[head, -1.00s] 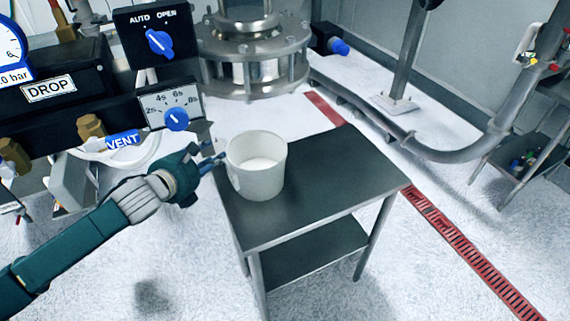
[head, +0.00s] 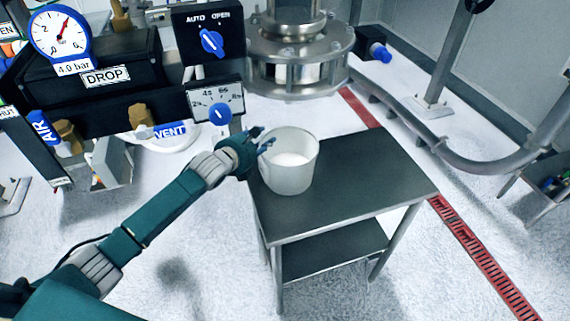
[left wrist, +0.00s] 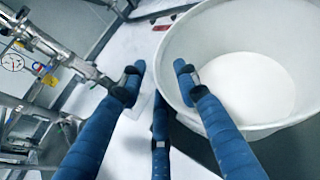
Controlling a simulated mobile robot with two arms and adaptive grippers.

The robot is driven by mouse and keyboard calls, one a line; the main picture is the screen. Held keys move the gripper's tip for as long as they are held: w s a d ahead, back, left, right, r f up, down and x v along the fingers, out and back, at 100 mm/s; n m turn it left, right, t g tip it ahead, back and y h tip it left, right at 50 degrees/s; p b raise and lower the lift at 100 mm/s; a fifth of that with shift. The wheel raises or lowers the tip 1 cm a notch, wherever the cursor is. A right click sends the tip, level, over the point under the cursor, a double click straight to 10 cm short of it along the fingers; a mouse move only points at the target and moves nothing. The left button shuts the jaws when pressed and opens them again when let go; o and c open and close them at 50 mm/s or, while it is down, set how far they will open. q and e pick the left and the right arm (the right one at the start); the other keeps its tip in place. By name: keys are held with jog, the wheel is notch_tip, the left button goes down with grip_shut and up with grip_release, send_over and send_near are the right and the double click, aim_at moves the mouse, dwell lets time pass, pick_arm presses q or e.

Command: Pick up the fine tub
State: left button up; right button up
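The fine tub (head: 290,178) is a white, open-topped tub with white powder inside. It stands upright on the left part of a dark-topped steel table (head: 370,165). My left gripper (head: 263,139) is at the tub's left rim, coming in from the left. In the left wrist view the tub (left wrist: 190,45) fills the upper right. The blue fingers of the gripper (left wrist: 160,72) are spread, with the tub's near wall edge showing between the tips. The right finger overlaps the tub's opening and the left finger is outside it. Whether any finger touches the tub is unclear. My right gripper is not in view.
A control panel with blue knobs (head: 211,42) and a DROP label stands left of the table. A steel flanged vessel (head: 290,60) is behind it. A pipe (head: 470,165) runs at the right. The table top right of the tub is clear.

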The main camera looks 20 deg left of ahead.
pick_arm(q)
jog(key=shift+s, duration=0.1)
jog(key=shift+c, duration=0.5)
grip_shut()
jog(key=shift+r, duration=0.2)
